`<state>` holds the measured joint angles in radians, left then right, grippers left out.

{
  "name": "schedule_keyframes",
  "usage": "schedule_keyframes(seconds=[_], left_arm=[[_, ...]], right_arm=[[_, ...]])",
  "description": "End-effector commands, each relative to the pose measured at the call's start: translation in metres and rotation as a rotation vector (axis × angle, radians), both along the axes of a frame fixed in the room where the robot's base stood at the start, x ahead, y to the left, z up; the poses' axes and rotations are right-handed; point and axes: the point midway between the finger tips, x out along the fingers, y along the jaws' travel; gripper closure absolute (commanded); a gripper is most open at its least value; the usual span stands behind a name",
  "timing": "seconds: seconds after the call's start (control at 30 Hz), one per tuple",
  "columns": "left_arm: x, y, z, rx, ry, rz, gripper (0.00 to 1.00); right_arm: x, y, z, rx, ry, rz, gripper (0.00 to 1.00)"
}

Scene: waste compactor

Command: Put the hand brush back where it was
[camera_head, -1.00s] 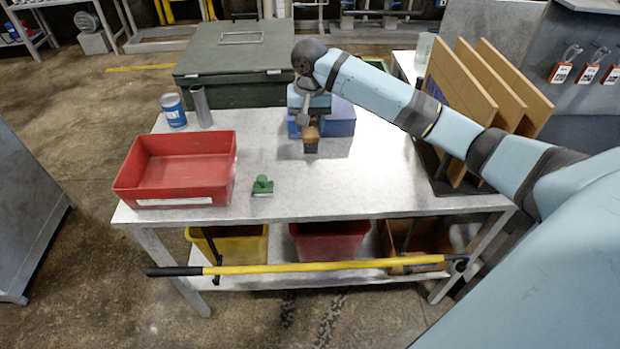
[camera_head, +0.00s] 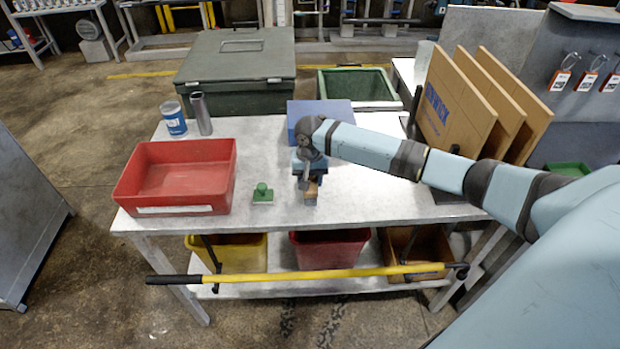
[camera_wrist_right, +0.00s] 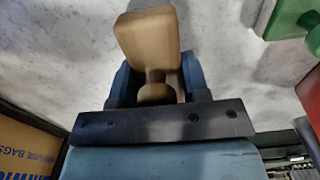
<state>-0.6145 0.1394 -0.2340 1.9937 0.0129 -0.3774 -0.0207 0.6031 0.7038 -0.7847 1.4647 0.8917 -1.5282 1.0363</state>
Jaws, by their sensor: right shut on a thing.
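The hand brush (camera_head: 311,189) has a tan wooden body, with dark bristles below it hard to make out. My right gripper (camera_head: 308,174) is shut on it, over the front middle of the grey table (camera_head: 365,205). I cannot tell whether the brush touches the tabletop. In the right wrist view the wooden brush (camera_wrist_right: 147,38) sits between the two blue fingers of my right gripper (camera_wrist_right: 157,82). My left gripper is not in view.
A green knobbed object (camera_head: 262,194) stands just left of the brush. A blue box (camera_head: 320,109) is at the back. Cardboard sheets (camera_head: 455,110) stand right.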

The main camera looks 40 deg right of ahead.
Motion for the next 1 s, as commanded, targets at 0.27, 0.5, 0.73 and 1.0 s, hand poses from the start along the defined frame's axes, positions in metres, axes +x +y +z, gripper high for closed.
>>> schedule_keyframes(seconds=[0.27,0.5,0.73,1.0], left_arm=[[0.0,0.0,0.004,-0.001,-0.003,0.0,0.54],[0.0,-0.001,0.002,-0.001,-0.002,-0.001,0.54],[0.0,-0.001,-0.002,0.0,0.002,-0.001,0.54],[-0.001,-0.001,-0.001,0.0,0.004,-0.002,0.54]], right_arm=[[0.0,0.0,-0.001,0.0,0.0,0.0,0.77],[0.0,0.0,-0.001,-0.001,0.001,0.0,0.32],[0.0,0.0,0.002,-0.001,-0.001,0.0,0.32],[0.001,-0.001,0.048,-0.001,-0.003,0.001,0.32]])
